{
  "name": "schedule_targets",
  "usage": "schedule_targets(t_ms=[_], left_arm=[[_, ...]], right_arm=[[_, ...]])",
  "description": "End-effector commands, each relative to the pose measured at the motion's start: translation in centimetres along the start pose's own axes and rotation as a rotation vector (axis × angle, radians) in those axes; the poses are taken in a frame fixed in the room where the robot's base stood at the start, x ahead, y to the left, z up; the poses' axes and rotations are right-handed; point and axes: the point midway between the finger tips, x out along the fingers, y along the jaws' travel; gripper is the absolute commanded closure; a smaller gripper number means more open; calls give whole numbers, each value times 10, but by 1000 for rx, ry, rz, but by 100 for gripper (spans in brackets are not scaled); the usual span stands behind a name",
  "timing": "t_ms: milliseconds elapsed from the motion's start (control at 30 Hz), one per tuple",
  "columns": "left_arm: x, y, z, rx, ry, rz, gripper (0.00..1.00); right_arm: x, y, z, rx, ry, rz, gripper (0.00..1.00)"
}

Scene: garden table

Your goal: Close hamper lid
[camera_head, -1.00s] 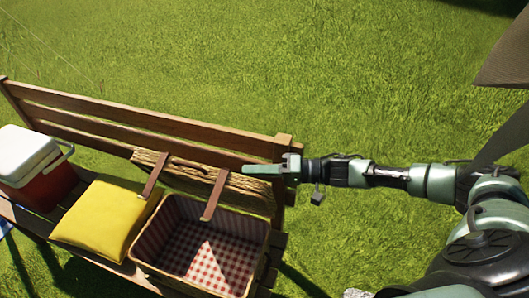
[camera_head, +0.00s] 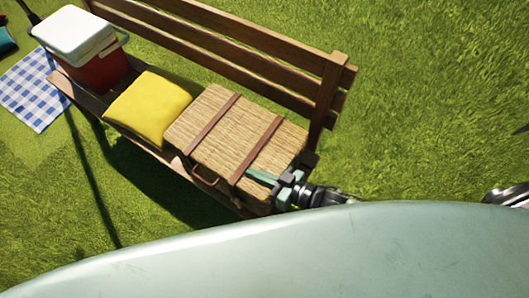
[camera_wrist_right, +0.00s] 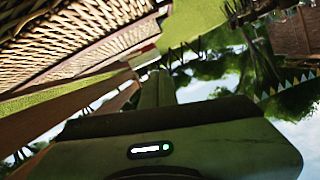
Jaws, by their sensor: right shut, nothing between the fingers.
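The wicker hamper stands on the wooden bench in the head view, with its straw-coloured lid (camera_head: 222,130) lying down over the basket. Two brown straps run across the lid, and a handle (camera_head: 203,178) shows at the front. My right gripper (camera_head: 260,176) is shut and empty, its green fingers at the lid's front right corner. I cannot tell whether they touch the lid. In the right wrist view, wicker weave (camera_wrist_right: 75,40) fills the upper left beside the fingers (camera_wrist_right: 157,88). The basket's inside is hidden. My left gripper is not in view.
A yellow cushion (camera_head: 148,107) lies left of the hamper. A red cooler with a white lid (camera_head: 74,34) stands at the bench's far left. The bench backrest (camera_head: 225,37) runs behind them. A blue checked cloth (camera_head: 35,92) lies on the grass. Open grass is at the right.

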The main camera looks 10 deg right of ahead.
Motion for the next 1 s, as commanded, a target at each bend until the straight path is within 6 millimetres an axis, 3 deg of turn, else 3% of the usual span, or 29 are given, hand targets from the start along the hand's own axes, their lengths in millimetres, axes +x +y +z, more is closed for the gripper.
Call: schedule_targets(t_ms=[33, 100, 400, 1000], left_arm=[[13, 0, 1, 0, 1, 0, 68], [21, 0, 1, 0, 1, 0, 68], [45, 1, 3, -1, 1, 0, 68], [52, 2, 4, -2, 2, 2, 68]], right_arm=[[5, -2, 19, -29, 1, 11, 100], [8, -4, 34, -79, 0, 23, 100], [19, -6, 75, -163, 1, 40, 100], [21, -7, 92, -159, -11, 40, 100]])
